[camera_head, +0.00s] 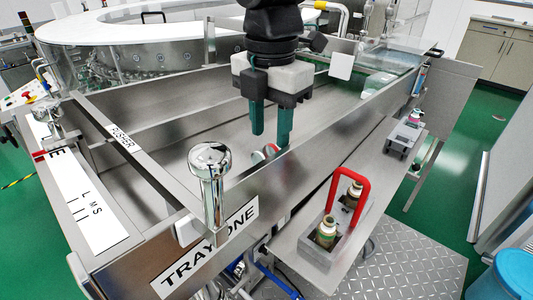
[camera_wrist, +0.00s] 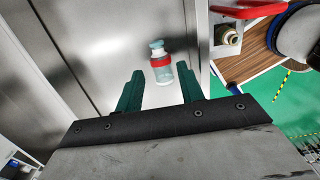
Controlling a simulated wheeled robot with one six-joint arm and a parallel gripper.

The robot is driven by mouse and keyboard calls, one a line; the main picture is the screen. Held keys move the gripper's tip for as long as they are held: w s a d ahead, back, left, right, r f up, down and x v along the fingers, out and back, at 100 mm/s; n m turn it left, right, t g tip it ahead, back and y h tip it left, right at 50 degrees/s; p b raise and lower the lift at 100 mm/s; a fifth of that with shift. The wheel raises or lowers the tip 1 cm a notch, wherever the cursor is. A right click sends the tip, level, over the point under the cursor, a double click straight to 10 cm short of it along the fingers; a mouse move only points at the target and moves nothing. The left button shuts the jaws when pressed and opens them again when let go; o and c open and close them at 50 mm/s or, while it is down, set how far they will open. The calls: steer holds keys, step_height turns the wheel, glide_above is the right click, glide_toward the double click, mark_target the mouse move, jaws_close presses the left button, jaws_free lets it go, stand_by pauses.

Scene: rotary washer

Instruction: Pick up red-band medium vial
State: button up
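The red-band vial (camera_wrist: 160,62) is clear glass with a pale cap and a red band, on the steel floor of the tray. It seems to lie on its side, close to the tray wall. My gripper (camera_head: 270,139) points down into the tray, open and empty. In the wrist view its green fingertips (camera_wrist: 159,73) stand apart, with the vial in line with the gap and beyond the tips. Contact cannot be told.
The tray wall (camera_head: 330,120) rises close right of my gripper. A chrome knob post (camera_head: 211,170) stands in front. Outside the wall, a grey holder with a red handle (camera_head: 363,190) carries two vials (camera_head: 326,232). The tray floor (camera_head: 150,170) to the left is clear.

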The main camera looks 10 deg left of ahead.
mark_target(270, 146)
steer(key=shift+f, duration=2)
steer(key=c, duration=0.7)
steer(key=shift+c, duration=0.3)
steer(key=shift+r, duration=0.15)
